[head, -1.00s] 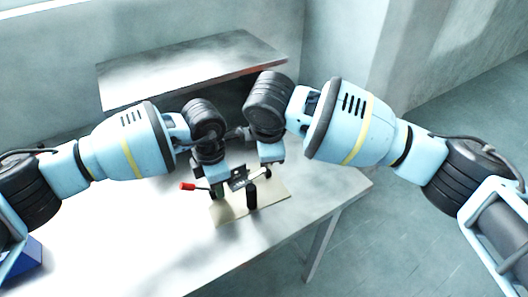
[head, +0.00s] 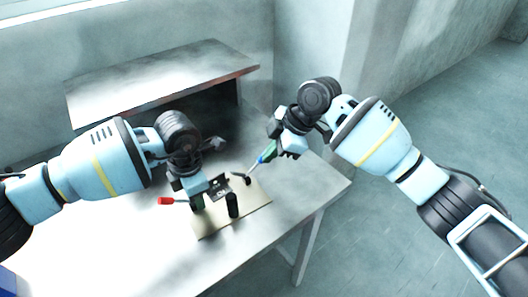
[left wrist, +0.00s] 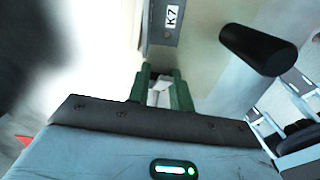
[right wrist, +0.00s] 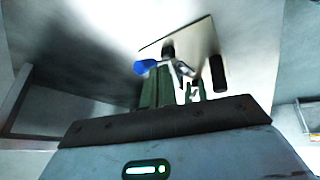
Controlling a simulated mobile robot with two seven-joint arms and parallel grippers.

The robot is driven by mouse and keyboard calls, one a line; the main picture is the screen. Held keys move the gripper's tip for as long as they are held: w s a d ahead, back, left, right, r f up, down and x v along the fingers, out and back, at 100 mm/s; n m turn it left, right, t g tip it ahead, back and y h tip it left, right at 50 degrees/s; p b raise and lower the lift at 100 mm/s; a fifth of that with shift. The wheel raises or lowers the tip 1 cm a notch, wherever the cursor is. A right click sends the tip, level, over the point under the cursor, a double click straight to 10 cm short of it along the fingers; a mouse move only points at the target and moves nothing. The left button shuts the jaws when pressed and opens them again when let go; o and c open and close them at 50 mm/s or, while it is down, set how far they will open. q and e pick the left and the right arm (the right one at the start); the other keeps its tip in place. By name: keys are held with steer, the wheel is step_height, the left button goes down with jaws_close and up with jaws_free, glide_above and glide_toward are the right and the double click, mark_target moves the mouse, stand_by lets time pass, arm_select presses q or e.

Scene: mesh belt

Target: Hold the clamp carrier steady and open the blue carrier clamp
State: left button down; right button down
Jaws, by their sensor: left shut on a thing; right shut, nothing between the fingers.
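The clamp carrier (head: 256,198) is a beige plate on the table with a black post (head: 232,206). My left gripper (head: 197,203) is shut on a part of the carrier at its left side. In the left wrist view its green fingers sit just below a grey piece labelled K7 (left wrist: 172,17). The blue carrier clamp (head: 266,156) has its blue-tipped lever slanting up to the right from the carrier. My right gripper (head: 271,148) is shut and empty, at the lever's upper end. Its green fingers overlap the blue handle (right wrist: 149,66); I cannot tell if they touch.
A red handle (head: 166,201) sticks out left of my left gripper. A raised shelf (head: 160,85) stands at the table's back.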

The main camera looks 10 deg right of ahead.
steer(key=shift+w+d+f+g+y, duration=0.3)
steer(key=shift+d+f+y, duration=0.15)
steer(key=shift+y, duration=0.35)
steer(key=shift+s+a, duration=0.15)
steer(key=shift+s+a+f, duration=0.2)
steer(key=shift+s+a, duration=0.05)
steer(key=shift+a, duration=0.3)
steer(key=shift+s+r, duration=0.25)
steer(key=shift+s, duration=0.3)
steer(key=s+d+f+v, duration=0.1)
steer(key=v, duration=1)
steer(key=shift+s+d, duration=0.15)
steer(key=shift+s, duration=0.15)
